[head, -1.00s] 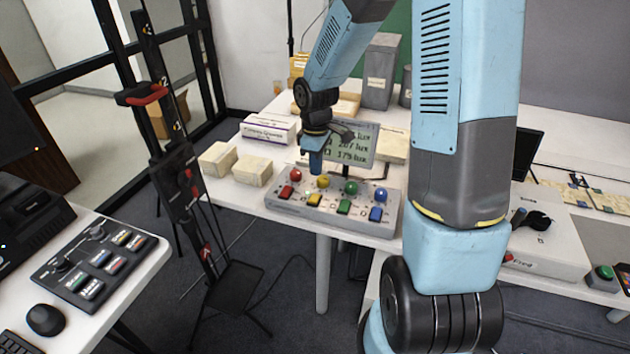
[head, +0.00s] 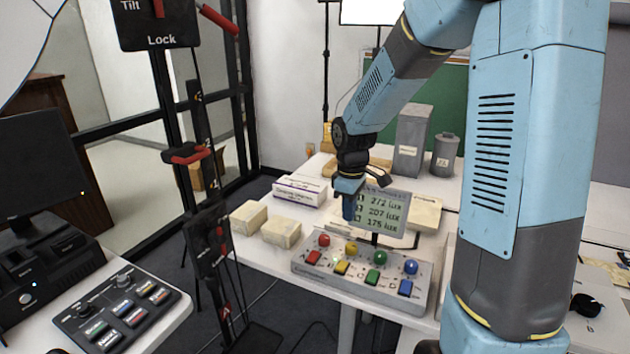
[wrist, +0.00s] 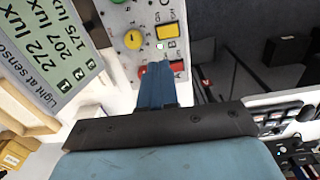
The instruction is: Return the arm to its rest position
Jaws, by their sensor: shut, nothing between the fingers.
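My arm reaches over the white table from the right in the head view. My gripper (head: 349,207) is shut and empty, with its blue fingers pointing down above the back left part of a grey control box (head: 345,282). The box has red, yellow, green and blue knobs with matching buttons. In the wrist view my shut gripper (wrist: 158,75) shows over the red button (wrist: 177,66), near the yellow button (wrist: 166,31). The fingers look apart from the box in the head view.
A display (head: 383,212) with lux readings stands behind the box. Pale blocks (head: 281,231) and a white carton (head: 300,190) lie to the left. Grey bins (head: 411,140) stand at the back. A black stand (head: 211,240) with red handles rises at left, beside a desk with a button panel (head: 118,308).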

